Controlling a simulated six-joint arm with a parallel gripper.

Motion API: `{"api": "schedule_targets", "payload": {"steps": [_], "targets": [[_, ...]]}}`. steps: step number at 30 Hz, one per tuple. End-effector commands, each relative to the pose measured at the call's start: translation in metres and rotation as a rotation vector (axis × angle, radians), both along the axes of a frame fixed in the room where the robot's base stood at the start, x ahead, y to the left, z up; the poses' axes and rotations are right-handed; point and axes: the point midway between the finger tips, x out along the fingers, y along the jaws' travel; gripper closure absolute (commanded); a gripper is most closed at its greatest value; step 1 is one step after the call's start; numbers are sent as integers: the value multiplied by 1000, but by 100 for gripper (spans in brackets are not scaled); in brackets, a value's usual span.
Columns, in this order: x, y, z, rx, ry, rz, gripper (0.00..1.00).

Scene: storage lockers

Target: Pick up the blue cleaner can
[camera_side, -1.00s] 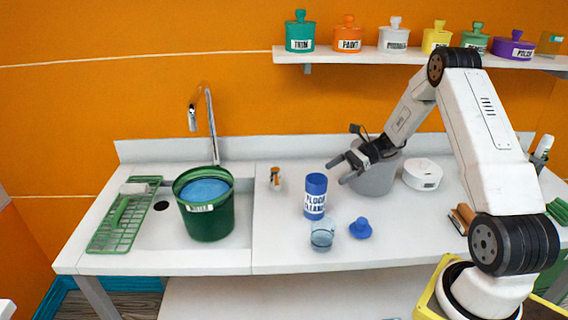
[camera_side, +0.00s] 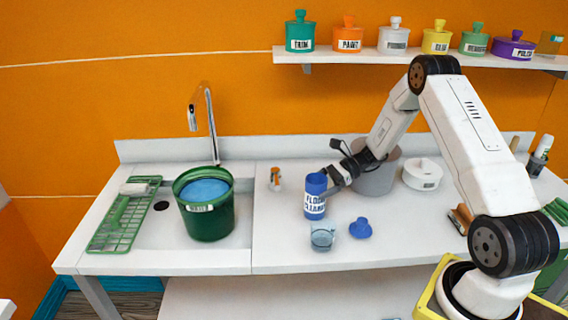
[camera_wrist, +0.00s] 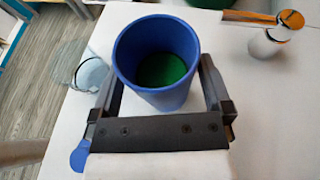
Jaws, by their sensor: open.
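The blue cleaner can (camera_side: 315,200) stands upright on the white counter, with a white label on its front. In the wrist view the can (camera_wrist: 157,65) is open at the top and shows green inside. My gripper (camera_side: 328,179) is at the can's upper part, coming from the right. In the wrist view my gripper (camera_wrist: 155,85) is open, with one finger on each side of the can. Whether the fingers touch the can is not clear.
A clear cup (camera_side: 322,238) and a blue stopper-like piece (camera_side: 360,228) stand close in front of the can. A grey pot (camera_side: 376,178) is behind my gripper. A small orange-topped bottle (camera_side: 276,180) stands behind left. A green bucket (camera_side: 207,224) is in the sink.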

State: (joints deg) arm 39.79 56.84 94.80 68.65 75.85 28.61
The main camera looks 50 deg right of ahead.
Motion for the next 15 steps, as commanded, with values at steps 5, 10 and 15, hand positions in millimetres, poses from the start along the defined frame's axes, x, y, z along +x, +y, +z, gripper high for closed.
{"api": "schedule_targets", "payload": {"steps": [5, 10, 15], "targets": [[6, 11, -6, 0, 0, 0, 0], [6, 12, -6, 0, 0, -1, 0], [6, 12, -6, 0, 0, -1, 0]]}}
